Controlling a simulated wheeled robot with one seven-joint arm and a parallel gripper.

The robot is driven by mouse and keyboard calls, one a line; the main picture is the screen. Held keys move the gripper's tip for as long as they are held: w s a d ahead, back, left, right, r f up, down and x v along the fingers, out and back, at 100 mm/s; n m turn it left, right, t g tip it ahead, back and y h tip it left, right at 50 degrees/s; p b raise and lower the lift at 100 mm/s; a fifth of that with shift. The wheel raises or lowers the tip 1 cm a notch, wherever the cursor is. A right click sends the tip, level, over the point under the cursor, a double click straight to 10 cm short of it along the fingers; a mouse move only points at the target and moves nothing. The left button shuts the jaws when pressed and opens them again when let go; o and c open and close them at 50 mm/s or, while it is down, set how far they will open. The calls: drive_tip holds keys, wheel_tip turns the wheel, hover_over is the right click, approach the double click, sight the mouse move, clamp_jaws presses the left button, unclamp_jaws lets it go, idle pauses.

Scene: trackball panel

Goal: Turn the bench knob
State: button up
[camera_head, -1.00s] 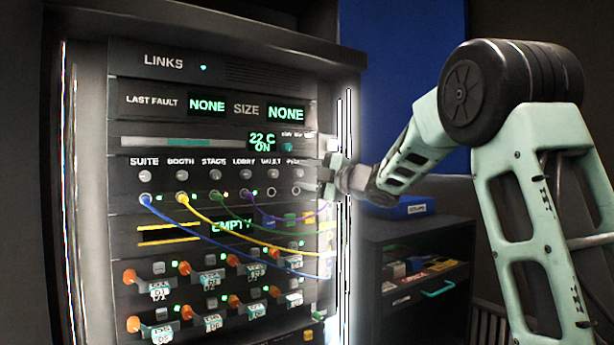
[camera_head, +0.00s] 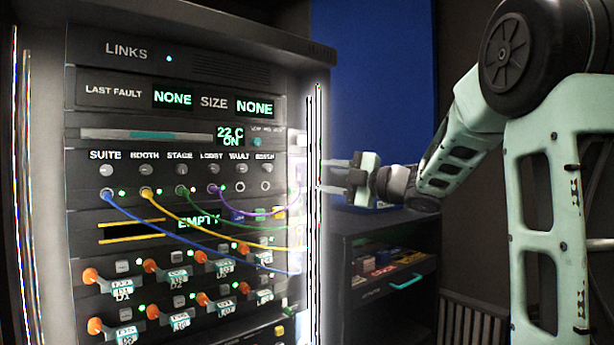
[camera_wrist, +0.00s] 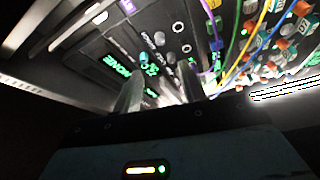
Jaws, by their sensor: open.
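The bench knob (camera_head: 267,169) is a small grey knob at the right end of the knob row, under a blurred label. An empty round jack lies below it. In the wrist view a grey knob (camera_wrist: 171,58), which seems to be this one, lies ahead between my fingers. My gripper (camera_head: 326,175) is open and empty, its fingers pointing left toward the rack. In the head view it appears right of the knob, apart from it, overlapping the bright rack edge. The wrist view shows both fingers (camera_wrist: 160,72) spread. The knob's pointer is too small to read.
The vault knob (camera_head: 239,170) sits left of it. A small teal knob (camera_head: 257,142) is just above. Purple cable (camera_head: 250,213) and other cables sag below the row toward the right edge. A low cabinet (camera_head: 385,232) with a blue tray stands right of the rack.

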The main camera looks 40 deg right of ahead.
drive_tip(key=shift+v, duration=1.25)
drive_tip(key=w+a+f+m+g+h, duration=0.1)
drive_tip(key=w+a+f+m+h, duration=0.1)
drive_tip(key=w+a+f+m, duration=0.3)
drive_tip(key=w+a+f+m+g+h, duration=0.1)
drive_tip(key=w+a+f+m+h, duration=0.15)
drive_tip(key=a, duration=0.45)
drive_tip(key=s+a+f+m+g, duration=0.4)
drive_tip(key=s+a+f+g, duration=0.45)
drive_tip(key=a+f, duration=0.7)
drive_tip(key=s+a+f+g+h, duration=0.1)
drive_tip(key=s+a+f+g, duration=0.15)
drive_tip(key=s, duration=0.55)
drive_tip(key=s+a+f+g, duration=0.2)
drive_tip(key=s+f, duration=0.1)
drive_tip(key=s, duration=0.6)
drive_tip(key=s+a+f+g+h, duration=0.1)
drive_tip(key=s+a+f+g, duration=0.15)
drive_tip(key=s, duration=0.55)
wheel_tip(320, 180, up, 16)
drive_tip(key=p, duration=1.6)
drive_tip(key=shift+s+f+m+p, duration=0.2)
drive_tip(key=shift+m+p, duration=0.1)
drive_tip(key=shift+m, duration=0.05)
